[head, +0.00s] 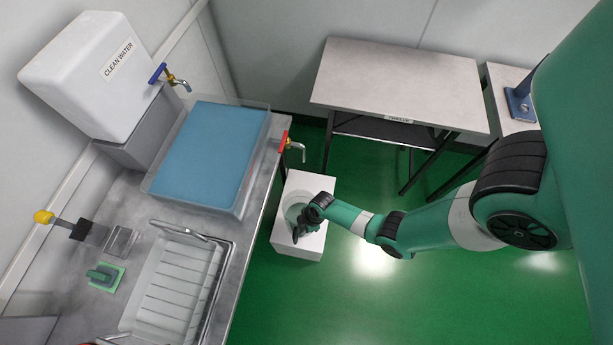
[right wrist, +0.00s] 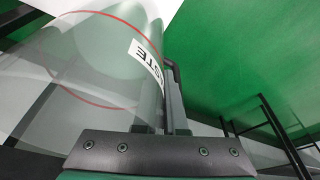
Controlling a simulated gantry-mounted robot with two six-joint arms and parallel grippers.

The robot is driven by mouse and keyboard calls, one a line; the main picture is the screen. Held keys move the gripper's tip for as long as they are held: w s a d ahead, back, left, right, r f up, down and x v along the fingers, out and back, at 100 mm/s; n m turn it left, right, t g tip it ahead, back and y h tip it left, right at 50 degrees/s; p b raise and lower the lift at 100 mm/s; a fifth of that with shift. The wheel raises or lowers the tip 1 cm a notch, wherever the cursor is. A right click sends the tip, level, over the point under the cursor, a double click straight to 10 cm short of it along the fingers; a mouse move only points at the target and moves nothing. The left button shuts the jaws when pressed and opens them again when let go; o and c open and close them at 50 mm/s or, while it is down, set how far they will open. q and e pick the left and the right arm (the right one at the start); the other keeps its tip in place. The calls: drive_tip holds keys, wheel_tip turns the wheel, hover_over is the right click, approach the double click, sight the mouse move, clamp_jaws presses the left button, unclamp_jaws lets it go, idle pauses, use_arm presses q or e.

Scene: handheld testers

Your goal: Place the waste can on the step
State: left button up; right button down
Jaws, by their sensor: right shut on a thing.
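The waste can (head: 293,211) is a clear, pale cylinder. In the head view it appears over the white step (head: 312,183), partly hidden by my right gripper (head: 304,226). In the right wrist view the can (right wrist: 110,60) shows a red ring and a label ending in "STE", and it fills the left side. My right gripper is shut on the can's wall. Whether the can's bottom touches the step is hidden. My left gripper is not in view.
The steel counter (head: 262,190) edge runs close to the left of the step, with a red-handled tap (head: 293,146) sticking out above. A grey table (head: 400,88) stands behind. Green floor (head: 310,300) lies open in front and to the right.

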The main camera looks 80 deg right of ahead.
sight(304, 235)
drive_tip(key=shift+f, duration=0.2)
wheel_tip(304, 235, down, 10)
drive_tip(key=b, duration=1)
drive_tip(key=shift+r, duration=0.3)
drive_tip(key=shift+d, duration=0.1)
drive_tip(key=c, duration=1.4)
unclamp_jaws()
drive_tip(key=shift+s+f, duration=0.1)
drive_tip(key=shift+f, duration=0.15)
drive_tip(key=o, duration=0.4)
